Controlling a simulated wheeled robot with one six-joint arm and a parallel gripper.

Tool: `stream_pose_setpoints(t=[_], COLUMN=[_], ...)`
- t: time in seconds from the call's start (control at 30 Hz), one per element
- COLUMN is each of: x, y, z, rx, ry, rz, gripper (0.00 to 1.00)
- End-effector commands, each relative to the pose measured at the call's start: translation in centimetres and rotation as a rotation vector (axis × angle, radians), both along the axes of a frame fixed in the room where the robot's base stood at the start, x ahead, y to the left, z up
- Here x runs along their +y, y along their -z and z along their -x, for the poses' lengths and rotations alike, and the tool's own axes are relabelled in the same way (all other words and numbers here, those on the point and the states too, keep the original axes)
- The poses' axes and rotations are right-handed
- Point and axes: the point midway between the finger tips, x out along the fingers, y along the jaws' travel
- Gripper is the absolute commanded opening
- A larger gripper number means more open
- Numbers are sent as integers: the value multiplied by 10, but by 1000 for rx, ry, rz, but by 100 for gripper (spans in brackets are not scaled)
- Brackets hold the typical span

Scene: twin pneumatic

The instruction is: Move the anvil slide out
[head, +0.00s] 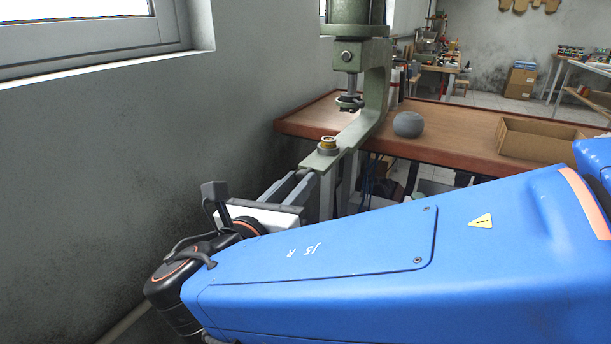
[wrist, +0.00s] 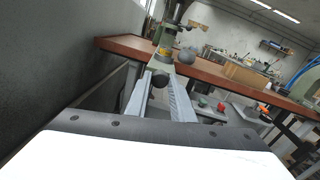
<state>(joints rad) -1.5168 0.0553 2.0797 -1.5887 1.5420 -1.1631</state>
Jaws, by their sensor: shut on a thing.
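The anvil slide (head: 340,152) is a pale green bar that sticks out from the base of a green press, past the table's front edge. A brass-coloured round piece in a dark seat (head: 328,144) sits on its outer part. My gripper (head: 302,180) is at the outer end of the slide. In the wrist view, my gripper (wrist: 160,88) has its two grey fingers on either side of a dark round knob (wrist: 160,79), shut on it. The slide (wrist: 161,66) runs away behind the knob there. The knob is hidden in the head view.
The press (head: 376,85) stands on a brown table (head: 450,135), its ram (head: 352,88) above and behind the brass piece. A grey ball (head: 408,124) and a cardboard tray (head: 540,140) are on the table. A grey wall (head: 150,130) is close on the left.

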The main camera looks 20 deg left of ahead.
Motion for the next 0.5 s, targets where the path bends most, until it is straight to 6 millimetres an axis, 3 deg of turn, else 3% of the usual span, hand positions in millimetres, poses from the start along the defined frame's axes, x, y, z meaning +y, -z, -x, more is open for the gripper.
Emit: stream_pose_setpoints(t=[0.33, 0.37, 0.4, 0.5], x=[0, 0, 0, 0], y=[0, 0, 0, 0], z=[2, 2, 2, 2], rx=[0, 0, 0, 0], ry=[-1, -1, 0, 0], rz=[0, 0, 0, 0], gripper=[0, 26, 36, 40])
